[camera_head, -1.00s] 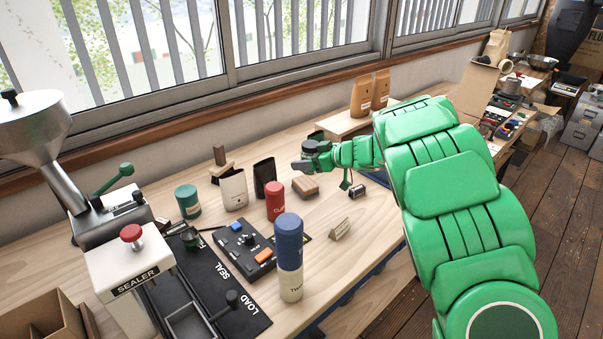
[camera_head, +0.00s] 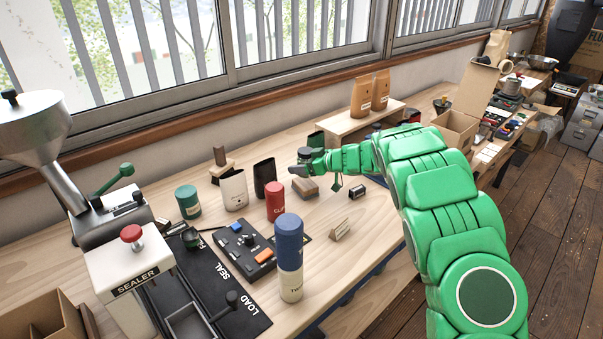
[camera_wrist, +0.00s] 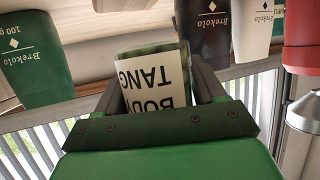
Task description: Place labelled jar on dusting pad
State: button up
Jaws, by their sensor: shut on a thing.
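My gripper (camera_wrist: 168,95) is shut on a labelled jar (camera_wrist: 152,78), whose white label with black print, "BODY" and "TANG", shows upside down between the fingers in the wrist view. In the head view my gripper (camera_head: 304,169) is over the bench, close to a small brown block (camera_head: 305,187). The held jar is small and dark there, partly hidden by the fingers. I cannot tell whether the jar touches the block. I cannot pick out the dusting pad for sure in either view.
A red canister (camera_head: 276,201), a black pouch (camera_head: 265,178) and a white pouch (camera_head: 234,189) stand left of my gripper. A low shelf (camera_head: 350,122) is behind.

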jog(key=shift+w+f, duration=0.25)
jog(key=shift+w+a+f, duration=0.1)
jog(key=shift+w+f, duration=0.05)
jog(key=shift+f, duration=1.5)
jog(key=shift+f, duration=0.1)
jog(key=o, duration=1.2)
